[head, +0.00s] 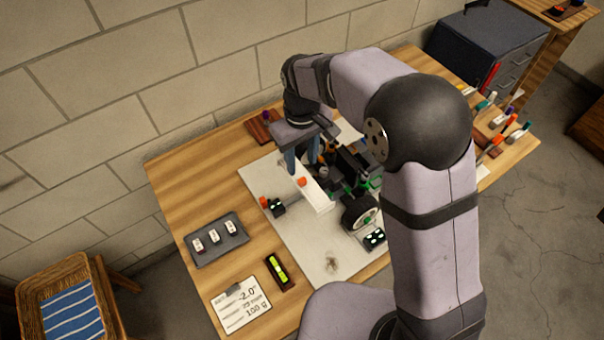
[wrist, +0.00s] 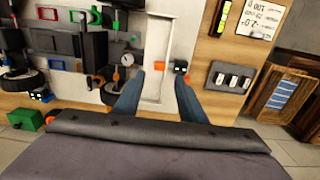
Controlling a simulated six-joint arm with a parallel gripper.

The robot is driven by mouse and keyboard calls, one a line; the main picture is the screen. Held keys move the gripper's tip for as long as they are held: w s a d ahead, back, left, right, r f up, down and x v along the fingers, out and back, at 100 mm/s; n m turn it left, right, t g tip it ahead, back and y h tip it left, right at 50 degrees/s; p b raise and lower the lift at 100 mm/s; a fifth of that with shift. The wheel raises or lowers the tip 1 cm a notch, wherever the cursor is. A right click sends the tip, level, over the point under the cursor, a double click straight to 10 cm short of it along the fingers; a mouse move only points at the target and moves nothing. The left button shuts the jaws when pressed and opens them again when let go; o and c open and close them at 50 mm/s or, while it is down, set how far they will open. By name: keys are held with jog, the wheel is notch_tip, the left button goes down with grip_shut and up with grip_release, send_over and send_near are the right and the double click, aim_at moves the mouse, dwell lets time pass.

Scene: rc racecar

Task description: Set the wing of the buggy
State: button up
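The buggy (head: 345,170) stands on a pale board on the table, partly hidden behind my arm. It also shows at the left of the wrist view (wrist: 75,50). Its long white wing (head: 317,196) lies at the buggy's near end, with an orange piece (head: 302,181) on it. In the wrist view the wing (wrist: 157,40) runs between my fingers, with the orange piece (wrist: 160,66) just beyond the tips. My gripper (wrist: 157,82) has its blue fingers apart, with a gap on both sides of the orange piece. In the head view my gripper (head: 304,170) points down over the wing.
A grey tray (head: 219,256) holds three white-topped blocks. A yellow-green level (head: 279,270) lies beside a card (head: 241,305) reading -2.0°, 23 mm, 100 g. Small black dice-like blocks (head: 374,238) sit near the wheel. Tools (head: 500,125) crowd the table's right end.

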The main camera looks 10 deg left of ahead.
aim_at(302, 179)
jog(key=shift+d+f+p, duration=0.1)
jog(key=shift+f+p, duration=1.05)
jog(key=shift+f, duration=2.5)
jog(key=shift+c, duration=0.7)
